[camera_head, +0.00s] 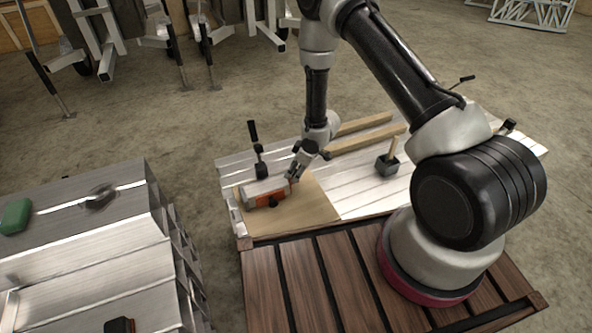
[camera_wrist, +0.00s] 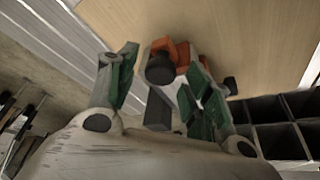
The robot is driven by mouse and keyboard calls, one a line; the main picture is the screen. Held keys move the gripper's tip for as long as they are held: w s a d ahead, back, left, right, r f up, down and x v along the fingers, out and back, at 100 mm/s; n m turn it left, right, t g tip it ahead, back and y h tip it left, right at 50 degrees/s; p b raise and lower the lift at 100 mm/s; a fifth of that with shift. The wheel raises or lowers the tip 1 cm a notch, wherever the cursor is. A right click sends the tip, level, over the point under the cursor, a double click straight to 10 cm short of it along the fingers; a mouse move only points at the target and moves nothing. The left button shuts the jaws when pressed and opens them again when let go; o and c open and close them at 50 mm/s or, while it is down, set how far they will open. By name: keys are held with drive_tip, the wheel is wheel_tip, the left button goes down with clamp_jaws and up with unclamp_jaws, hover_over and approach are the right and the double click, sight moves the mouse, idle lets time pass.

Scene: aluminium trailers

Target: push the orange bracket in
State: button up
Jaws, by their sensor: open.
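The orange bracket (camera_head: 264,199) sits with a silver metal bar (camera_head: 265,186) at the left end of the bench, on a plywood board (camera_head: 310,207). A black round knob (camera_head: 274,202) is on its near side. My gripper (camera_head: 291,174) is just above the right end of the bracket and bar. In the wrist view, the orange bracket (camera_wrist: 182,55) and black knob (camera_wrist: 160,68) show between the green-padded fingers of my gripper (camera_wrist: 165,58). The fingers are spread apart and hold nothing. I cannot tell whether a finger touches the bracket.
A black upright clamp (camera_head: 258,160) stands behind the bracket. A silver metal structure (camera_head: 95,235) is at left. A black divided bin (camera_wrist: 275,125) shows in the wrist view.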

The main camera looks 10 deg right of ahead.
drive_tip(key=v, duration=1.2)
drive_tip(key=s+d+f+m+g+h, duration=0.1)
drive_tip(key=s+d+f+g+h, duration=0.15)
drive_tip(key=s+d, duration=0.35)
drive_tip(key=s+d+r+m+h, duration=0.3)
drive_tip(key=d+r, duration=0.4)
drive_tip(key=r, duration=0.2)
drive_tip(key=s+d+r+m+t, duration=0.1)
drive_tip(key=s+r+m, duration=0.1)
drive_tip(key=s+r, duration=0.4)
drive_tip(key=s+d+r+m+t+y, duration=0.1)
drive_tip(key=s+r, duration=0.5)
drive_tip(key=r, duration=1)
drive_tip(key=s+r+m+t+y, duration=0.1)
drive_tip(key=s+r+m+t, duration=0.1)
drive_tip(key=s+r+m, duration=0.2)
drive_tip(key=v, duration=0.8)
drive_tip(key=shift+s+d, duration=0.3)
drive_tip(key=shift+d, duration=0.1)
